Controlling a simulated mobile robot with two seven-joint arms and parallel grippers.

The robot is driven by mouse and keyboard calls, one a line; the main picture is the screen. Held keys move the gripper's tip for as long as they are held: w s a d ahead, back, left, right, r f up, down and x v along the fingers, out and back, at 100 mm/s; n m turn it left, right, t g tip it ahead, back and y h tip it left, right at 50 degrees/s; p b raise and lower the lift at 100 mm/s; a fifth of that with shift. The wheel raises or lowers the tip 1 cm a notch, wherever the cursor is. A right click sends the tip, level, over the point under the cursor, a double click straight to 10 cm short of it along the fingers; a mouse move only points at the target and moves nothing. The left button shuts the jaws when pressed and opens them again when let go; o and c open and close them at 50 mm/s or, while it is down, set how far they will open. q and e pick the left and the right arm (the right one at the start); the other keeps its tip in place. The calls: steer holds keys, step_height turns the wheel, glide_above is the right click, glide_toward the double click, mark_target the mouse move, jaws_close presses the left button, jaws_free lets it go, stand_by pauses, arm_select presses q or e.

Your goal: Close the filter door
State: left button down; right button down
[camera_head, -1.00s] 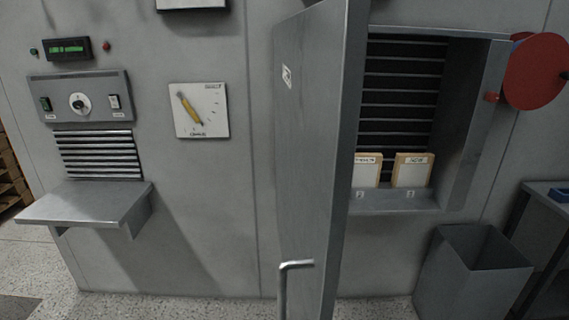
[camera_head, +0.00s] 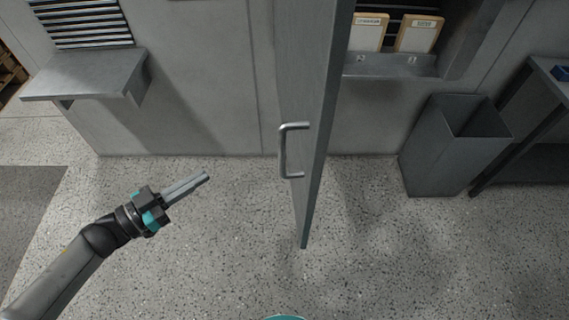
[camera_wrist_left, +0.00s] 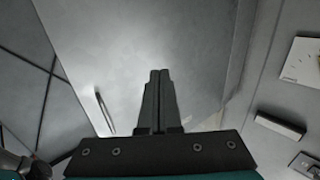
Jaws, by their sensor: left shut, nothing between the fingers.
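The grey filter door (camera_head: 300,75) stands open, swung out from the cabinet wall and seen nearly edge-on in the head view. Its metal bar handle (camera_head: 286,150) is on the face turned to the left. My left gripper (camera_head: 205,178) is shut and empty, to the left of the handle and apart from the door. In the left wrist view the shut fingers (camera_wrist_left: 159,74) overlap the door face (camera_wrist_left: 130,35), and the handle (camera_wrist_left: 104,110) shows to their left. Behind the door, two framed filters (camera_head: 368,32) stand in the open compartment. My right gripper is not in view.
A grey bin (camera_head: 440,150) stands on the floor right of the door, with a table (camera_head: 540,95) beside it. A metal shelf (camera_head: 85,75) juts from the wall at the left. The speckled floor around the door's lower end is clear.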

arm_select(q)
steer(key=s+d+r+m+g+h+p, duration=0.1)
steer(key=s+d+r+m+g+h, duration=0.4)
steer(key=s+r+g, duration=0.5)
steer(key=m+p, duration=0.2)
glide_toward(307, 179)
steer(key=shift+y, duration=0.3)
steer(key=d, duration=0.6)
steer(key=shift+w+d, duration=0.35)
steer(key=shift+d, duration=0.05)
